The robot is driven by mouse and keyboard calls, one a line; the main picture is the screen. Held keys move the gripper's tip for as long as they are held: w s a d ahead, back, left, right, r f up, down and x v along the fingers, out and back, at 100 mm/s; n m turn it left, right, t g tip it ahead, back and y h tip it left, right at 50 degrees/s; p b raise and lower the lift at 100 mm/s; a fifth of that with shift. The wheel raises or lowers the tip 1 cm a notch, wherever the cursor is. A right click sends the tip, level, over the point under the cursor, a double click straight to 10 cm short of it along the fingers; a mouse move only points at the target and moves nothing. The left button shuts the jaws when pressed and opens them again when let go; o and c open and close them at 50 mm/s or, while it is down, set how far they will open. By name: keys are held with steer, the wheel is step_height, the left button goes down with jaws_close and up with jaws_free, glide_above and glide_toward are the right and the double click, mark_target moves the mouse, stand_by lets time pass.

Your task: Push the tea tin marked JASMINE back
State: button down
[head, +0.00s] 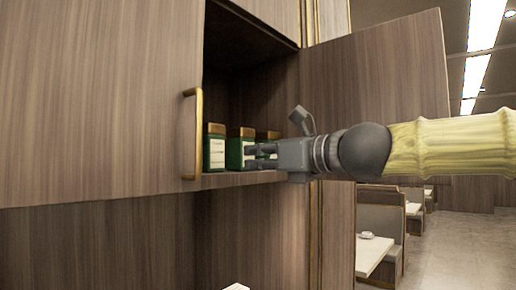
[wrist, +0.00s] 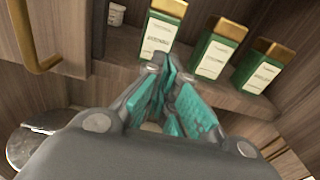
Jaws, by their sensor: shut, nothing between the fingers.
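Three green tea tins with gold lids stand upright in a row on the cabinet shelf: a left tin (head: 214,148), a middle tin (head: 236,147) and a right tin (head: 272,136). The wrist view shows the left tin (wrist: 160,33), middle tin (wrist: 214,52) and right tin (wrist: 260,70) with pale labels. The lettering is too small to tell which reads JASMINE. My gripper (head: 249,157) is shut and empty at the shelf front, partly covering the middle and right tins. In the wrist view its fingertips (wrist: 165,68) point just below the left tin; contact cannot be told.
The shelf (head: 222,181) is in an open wooden cabinet. An open door (head: 375,75) stands at the right, and a closed door with a brass handle (head: 194,135) at the left. Dining tables (head: 372,255) stand beyond.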

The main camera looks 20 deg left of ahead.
mark_target(217, 147)
steer(key=shift+w+a+r+b, duration=0.25)
steer(key=shift+w+a+r, duration=0.15)
steer(key=shift+a, duration=1.15)
steer(key=shift+w+a+r+b, duration=0.3)
steer(key=shift+w+a+r, duration=0.15)
steer(key=shift+a, duration=1.1)
steer(key=shift+w+a+r+b, duration=0.25)
steer(key=shift+w+a+r, duration=0.15)
steer(key=shift+a, duration=1.15)
steer(key=shift+r+p+x, duration=0.2)
steer(key=shift+p+x, duration=1.1)
steer(key=shift+x, duration=5.85)
steer(key=shift+b+v, duration=0.8)
steer(key=shift+v, duration=5.3)
steer(key=shift+f, duration=0.15)
